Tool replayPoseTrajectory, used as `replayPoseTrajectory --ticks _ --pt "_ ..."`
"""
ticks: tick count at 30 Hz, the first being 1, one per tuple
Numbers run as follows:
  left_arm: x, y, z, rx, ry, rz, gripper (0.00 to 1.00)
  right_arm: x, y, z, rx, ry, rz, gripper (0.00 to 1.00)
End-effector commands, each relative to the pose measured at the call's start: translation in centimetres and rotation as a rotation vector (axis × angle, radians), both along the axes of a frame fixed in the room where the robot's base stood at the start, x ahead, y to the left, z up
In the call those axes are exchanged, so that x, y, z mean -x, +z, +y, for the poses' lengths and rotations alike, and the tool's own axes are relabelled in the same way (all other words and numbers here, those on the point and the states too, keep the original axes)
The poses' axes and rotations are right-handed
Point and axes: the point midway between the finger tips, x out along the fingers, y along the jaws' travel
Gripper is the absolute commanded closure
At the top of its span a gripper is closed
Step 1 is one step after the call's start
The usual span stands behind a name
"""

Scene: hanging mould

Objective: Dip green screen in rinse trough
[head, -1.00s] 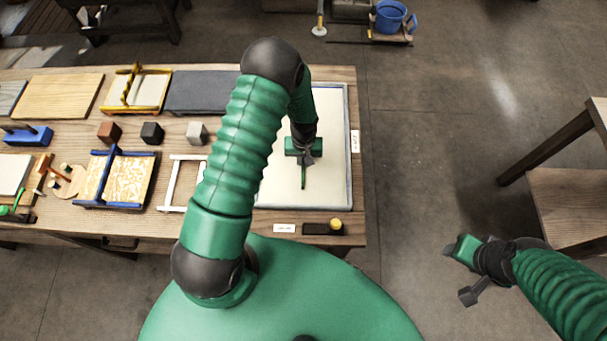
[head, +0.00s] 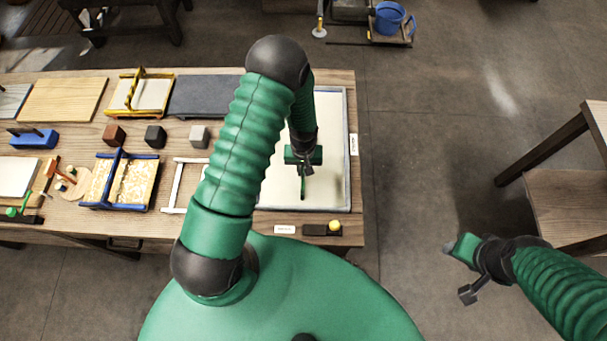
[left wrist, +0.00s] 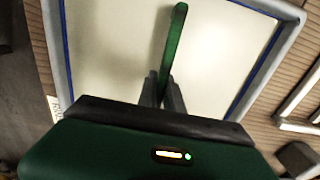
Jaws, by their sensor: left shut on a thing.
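My left gripper (head: 304,168) is shut on a narrow green piece, the green screen (head: 303,188), seen nearly edge-on. It also shows as a green bar in the left wrist view (left wrist: 174,42), sticking out beyond the fingers. The gripper and screen are over the rinse trough (head: 347,140), a wide shallow tray with a pale inside, grey rim and blue inner line. Whether the screen touches the trough's contents cannot be told. My right gripper (head: 462,270) is off to the right over the floor, with nothing seen in it; its finger gap is unclear.
The wooden table (head: 200,228) holds a white frame (head: 182,186), a blue-handled tray (head: 120,180), a yellow-handled frame (head: 140,92), a dark slab (head: 205,95) and small blocks (head: 155,135). A shelf (head: 570,200) stands right. Floor between is clear.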

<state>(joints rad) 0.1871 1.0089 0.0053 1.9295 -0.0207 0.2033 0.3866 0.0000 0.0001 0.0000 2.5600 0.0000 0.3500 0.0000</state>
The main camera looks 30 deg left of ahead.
Motion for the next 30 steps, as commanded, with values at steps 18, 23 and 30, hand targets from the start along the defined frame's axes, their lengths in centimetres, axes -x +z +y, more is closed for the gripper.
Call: replayPoseTrajectory --ticks 18,23,30 --pt "-0.1 6.4 0.0 -0.001 -0.001 -0.001 1.00 0.0 5.2 0.0 0.000 0.000 0.000 0.50" --pt "-0.1 8.0 0.0 -0.001 -0.001 -0.001 1.00 0.0 6.4 0.0 0.000 0.000 0.000 0.50" --pt "0.0 8.5 0.0 0.000 -0.001 0.000 1.00 0.0 6.7 0.0 0.000 0.000 0.000 0.50"
